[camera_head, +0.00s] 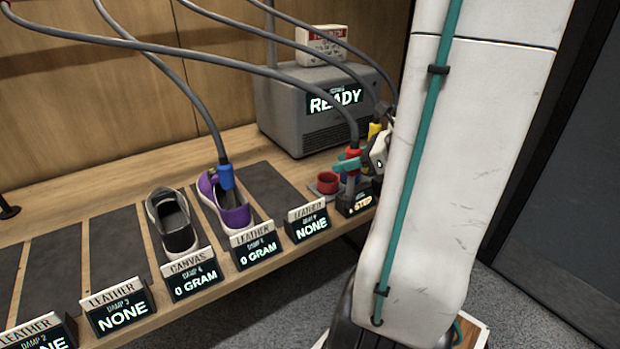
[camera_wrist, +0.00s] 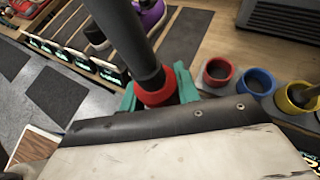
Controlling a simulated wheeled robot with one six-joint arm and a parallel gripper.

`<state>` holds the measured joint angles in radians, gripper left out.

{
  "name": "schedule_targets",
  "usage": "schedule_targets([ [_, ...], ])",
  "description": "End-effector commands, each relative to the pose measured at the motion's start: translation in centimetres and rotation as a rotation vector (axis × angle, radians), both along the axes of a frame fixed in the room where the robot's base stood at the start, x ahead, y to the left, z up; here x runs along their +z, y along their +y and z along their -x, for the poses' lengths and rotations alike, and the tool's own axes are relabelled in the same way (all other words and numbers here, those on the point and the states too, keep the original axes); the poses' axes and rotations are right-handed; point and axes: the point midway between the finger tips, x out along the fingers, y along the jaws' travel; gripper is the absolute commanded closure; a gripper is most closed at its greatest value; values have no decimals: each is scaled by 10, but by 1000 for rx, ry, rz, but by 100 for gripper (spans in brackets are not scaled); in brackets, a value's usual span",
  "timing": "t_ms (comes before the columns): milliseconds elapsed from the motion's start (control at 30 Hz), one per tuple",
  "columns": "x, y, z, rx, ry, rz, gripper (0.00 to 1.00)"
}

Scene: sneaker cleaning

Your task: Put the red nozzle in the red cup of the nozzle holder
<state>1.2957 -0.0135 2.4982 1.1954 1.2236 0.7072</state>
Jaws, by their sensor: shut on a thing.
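My gripper (camera_wrist: 157,92) is shut on the red nozzle (camera_wrist: 155,97), with a teal finger on each side of it. A thick dark hose rises from the nozzle. The red nozzle also shows in the head view (camera_head: 353,154), held upright to the right of the red cup (camera_head: 327,183). In the wrist view the red cup (camera_wrist: 217,73) is open and looks empty, just right of my gripper and apart from the nozzle. The blue cup (camera_wrist: 257,83) and yellow cup (camera_wrist: 297,98) of the holder stand beside it. The nozzle's lower end is hidden.
The blue nozzle (camera_head: 225,176) stands in the purple shoe (camera_head: 232,214). A grey shoe (camera_head: 172,222) is left of it. A grey machine (camera_head: 320,115) reading READY stands behind the holder. Hoses hang overhead. Display signs (camera_head: 308,222) line the bench's front edge.

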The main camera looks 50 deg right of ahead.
Motion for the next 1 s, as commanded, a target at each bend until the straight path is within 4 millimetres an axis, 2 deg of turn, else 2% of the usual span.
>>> schedule_targets([
  [67,0,-1,5,-1,-1,-1,100],
  [167,-2,-7,-3,3,0,-1,100],
  [500,-10,-51,-79,7,-1,-1,100],
  [700,-14,-70,-112,4,-1,-1,100],
  [1000,-14,-77,-124,3,-1,0,100],
])
